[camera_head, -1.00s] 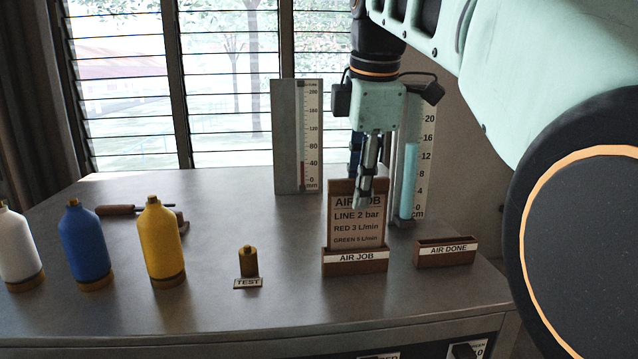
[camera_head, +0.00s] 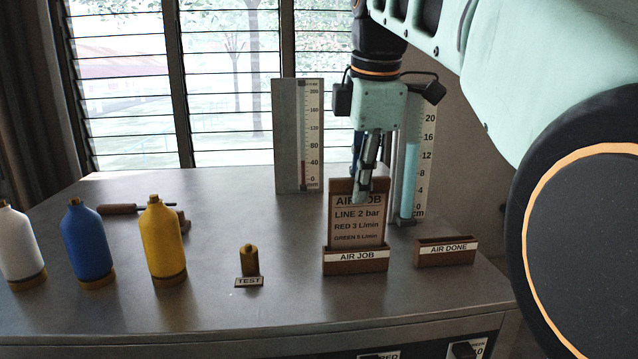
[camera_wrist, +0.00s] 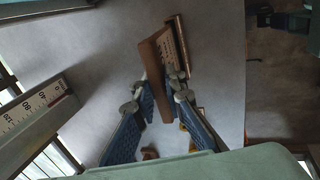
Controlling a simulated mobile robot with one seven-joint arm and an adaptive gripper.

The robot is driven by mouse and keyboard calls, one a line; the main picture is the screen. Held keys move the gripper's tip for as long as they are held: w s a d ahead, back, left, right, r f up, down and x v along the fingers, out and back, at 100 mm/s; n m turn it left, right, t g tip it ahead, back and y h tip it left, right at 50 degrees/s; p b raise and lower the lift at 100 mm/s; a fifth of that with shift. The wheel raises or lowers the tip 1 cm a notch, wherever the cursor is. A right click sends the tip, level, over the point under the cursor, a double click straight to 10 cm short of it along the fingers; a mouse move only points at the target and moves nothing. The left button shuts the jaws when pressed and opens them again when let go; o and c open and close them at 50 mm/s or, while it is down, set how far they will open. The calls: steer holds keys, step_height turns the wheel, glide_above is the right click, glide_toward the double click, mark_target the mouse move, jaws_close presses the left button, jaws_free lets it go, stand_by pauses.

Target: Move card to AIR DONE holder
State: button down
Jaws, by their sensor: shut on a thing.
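The brown AIR JOB card (camera_head: 357,222) stands upright in the AIR JOB holder (camera_head: 356,261), its lettering facing the head camera. My gripper (camera_head: 362,192) comes down from above and is shut on the card's top edge, one finger in front of its face. In the wrist view the two blue-padded fingers (camera_wrist: 161,92) close on the card (camera_wrist: 154,75) from both sides. The card's lower end is hidden by the holder's front. The AIR DONE holder (camera_head: 446,253) stands to the right and holds no card.
A TEST piece (camera_head: 249,262) stands left of the holders. Yellow (camera_head: 162,240), blue (camera_head: 88,243) and white (camera_head: 19,247) bottles stand further left. A flat gauge (camera_head: 290,140) and a tall blue-filled tube (camera_head: 409,180) rise behind. The bench's right edge is near the AIR DONE holder.

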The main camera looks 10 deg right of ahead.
steer(key=shift+w+r, duration=0.15)
steer(key=shift+r, duration=0.15)
steer(key=shift+r+p, duration=1.25)
steer(key=shift+r, duration=3.35)
